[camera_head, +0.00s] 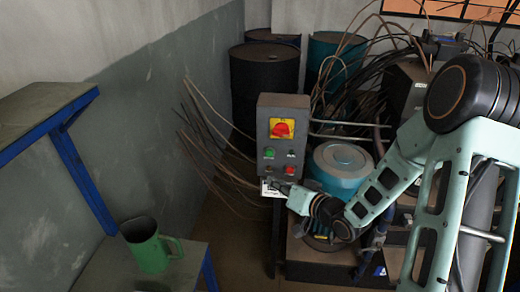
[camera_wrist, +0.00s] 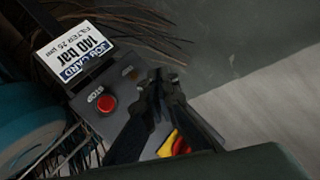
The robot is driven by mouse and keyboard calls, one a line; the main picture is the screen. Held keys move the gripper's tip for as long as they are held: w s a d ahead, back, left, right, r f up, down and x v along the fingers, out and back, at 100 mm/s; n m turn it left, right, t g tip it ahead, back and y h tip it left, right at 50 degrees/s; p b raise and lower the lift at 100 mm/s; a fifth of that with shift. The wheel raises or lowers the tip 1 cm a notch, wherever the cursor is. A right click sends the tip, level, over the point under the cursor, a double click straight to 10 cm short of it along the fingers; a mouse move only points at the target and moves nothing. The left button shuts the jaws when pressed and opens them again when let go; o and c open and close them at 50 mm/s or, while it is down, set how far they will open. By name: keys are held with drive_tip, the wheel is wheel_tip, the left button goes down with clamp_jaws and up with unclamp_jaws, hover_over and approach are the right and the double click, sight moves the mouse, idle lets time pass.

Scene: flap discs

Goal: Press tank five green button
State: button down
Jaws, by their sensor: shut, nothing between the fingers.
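The grey control box (camera_head: 283,145) stands upright in the middle of the head view. A green button (camera_head: 269,153) is on the left of its face, and a red button (camera_head: 290,170) is lower right. The red button, marked STOP, also shows in the wrist view (camera_wrist: 106,103). My gripper (camera_wrist: 162,78) is shut and empty in front of the box face, beside the red button. The green button is not visible in the wrist view, where my fingers cover part of the face. In the head view my gripper (camera_head: 270,183) is small and dark near the box's lower edge. No tank number is readable.
A red rotary switch on a yellow plate (camera_head: 282,128) sits above the buttons. A white 140 bar label (camera_wrist: 86,48) is at the box's end. A blue-lidded tank (camera_head: 340,166) stands right of the box. Loose bristly strands (camera_head: 212,140) spread left. A green mug (camera_head: 150,246) is at lower left.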

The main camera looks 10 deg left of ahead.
sight(269, 153)
drive_tip(key=shift+s+a+r+t+y, duration=0.5)
drive_tip(key=shift+s+a+r+y, duration=0.4)
drive_tip(key=shift+s+a+r, duration=0.25)
drive_tip(key=shift+w+d, duration=0.1)
drive_tip(key=shift+w, duration=0.05)
drive_tip(key=shift+w+d+p, duration=0.1)
drive_tip(key=shift+w+p, duration=0.25)
drive_tip(key=shift+w, duration=4)
drive_tip(key=shift+w, duration=0.1)
drive_tip(key=shift+w, duration=0.35)
drive_tip(key=shift+w, duration=0.5)
drive_tip(key=shift+s, duration=0.9)
